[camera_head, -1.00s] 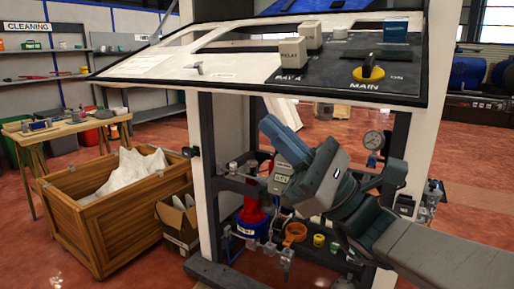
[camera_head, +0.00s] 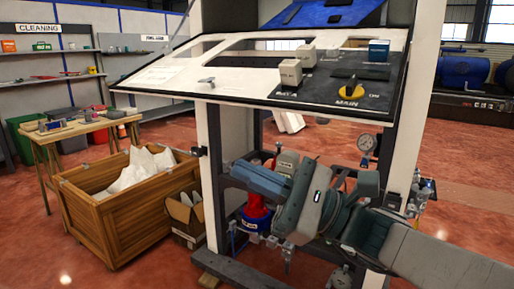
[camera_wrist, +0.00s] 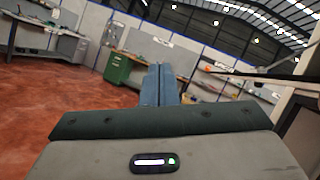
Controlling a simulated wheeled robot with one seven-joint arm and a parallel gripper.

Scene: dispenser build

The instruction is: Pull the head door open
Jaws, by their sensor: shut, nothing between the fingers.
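The head of the dispenser is a sloped white and black panel (camera_head: 235,82) across the upper frame, with a small latch-like handle (camera_head: 206,82) on its left part. I cannot tell which part is the door or whether it is open. My gripper (camera_head: 236,170) is below the panel, inside the open frame, with its blue fingers pointing left. It is apart from the panel. In the wrist view the two blue fingers (camera_wrist: 160,75) lie together, shut and empty. The panel's slanted dark edge (camera_wrist: 250,76) appears to show at the right there.
The white frame posts (camera_head: 213,170) stand close around my arm. A red and blue unit (camera_head: 257,212) and a pressure gauge (camera_head: 367,142) are in the lower frame. A wooden crate (camera_head: 125,220), a cardboard box (camera_head: 187,215) and a work table (camera_head: 75,130) stand at the left.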

